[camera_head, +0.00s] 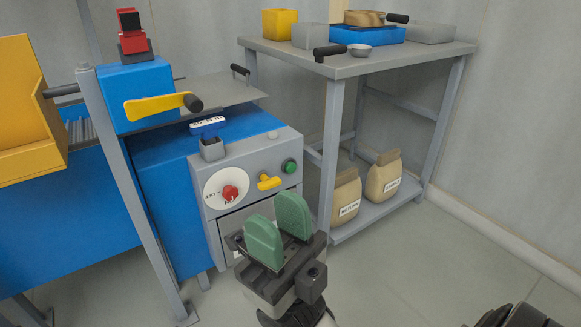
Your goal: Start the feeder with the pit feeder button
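A grey control box (212,222) is fixed to the front of the blue machine. It carries a round green button (290,166), a yellow turn handle (269,182) and a red knob (230,192) on a white dial. No label naming the pit feeder button is readable. My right gripper (279,228) is in front of the box's lower right part in the picture, below the green button. Its two green-padded fingers stand apart with nothing between them. It hides part of the box's lower front. My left gripper is out of view.
A yellow lever (160,105) and a red block (133,43) are on the blue housing. A grey table (380,58) at the right bears a blue tray (366,35) and boxes, with two sacks (383,176) on its lower shelf.

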